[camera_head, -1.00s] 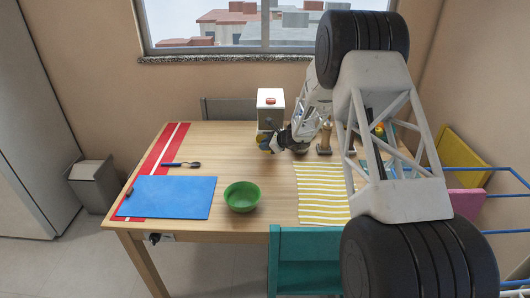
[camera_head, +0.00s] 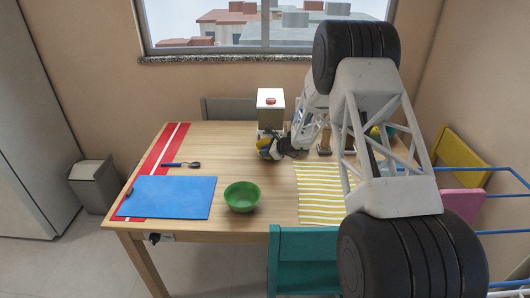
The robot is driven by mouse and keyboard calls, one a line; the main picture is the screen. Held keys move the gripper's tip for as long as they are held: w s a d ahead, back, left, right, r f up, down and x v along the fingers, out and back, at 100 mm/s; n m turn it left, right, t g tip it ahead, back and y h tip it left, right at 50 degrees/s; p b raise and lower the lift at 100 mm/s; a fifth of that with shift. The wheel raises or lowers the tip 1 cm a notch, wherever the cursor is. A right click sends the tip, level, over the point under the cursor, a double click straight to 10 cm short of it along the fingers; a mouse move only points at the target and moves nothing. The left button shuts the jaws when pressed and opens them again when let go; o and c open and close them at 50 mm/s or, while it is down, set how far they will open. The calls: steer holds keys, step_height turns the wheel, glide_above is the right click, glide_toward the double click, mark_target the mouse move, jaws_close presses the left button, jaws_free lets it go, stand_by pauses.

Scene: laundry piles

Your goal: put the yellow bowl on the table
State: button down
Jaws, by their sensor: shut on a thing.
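I cannot tell whether the bowl touches the table.
A green bowl (camera_head: 242,196) stands near the front edge, beside a blue mat (camera_head: 167,197). A striped yellow cloth (camera_head: 320,196) lies at right. The white box (camera_head: 270,108) stands behind my gripper. The table's middle is clear.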

steer(key=c, duration=1.1)
jaws_free()
steer(key=shift+f, duration=0.1)
steer(key=shift+o, duration=0.2)
steer(key=shift+v, duration=0.85)
steer(key=v, duration=1)
steer(key=shift+d, duration=0.2)
